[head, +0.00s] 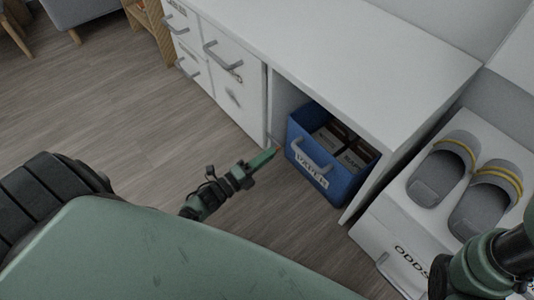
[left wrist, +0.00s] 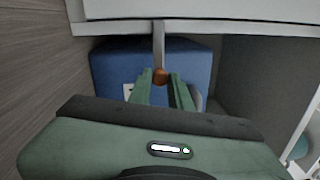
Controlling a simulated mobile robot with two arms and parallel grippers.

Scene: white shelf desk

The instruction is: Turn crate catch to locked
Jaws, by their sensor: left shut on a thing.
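A blue crate (head: 322,179) with a grey handle and a paper label stands in the open bay of the white desk. Its blue side also shows in the left wrist view (left wrist: 197,66). A grey bar (left wrist: 158,45) hangs down in front of the crate and ends in a small brown knob (left wrist: 160,77), which looks like the catch. My left gripper (head: 270,156) is at the crate's left front edge. In the left wrist view its fingers (left wrist: 162,76) are shut on the knob. In the head view the catch is too small to make out.
White drawers (head: 213,77) with grey handles are left of the bay. A white box (head: 385,222) marked "ODDS" with grey slippers (head: 444,169) on top stands to the right. The wood floor (head: 130,115) is clear. Part of my right arm shows at bottom right.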

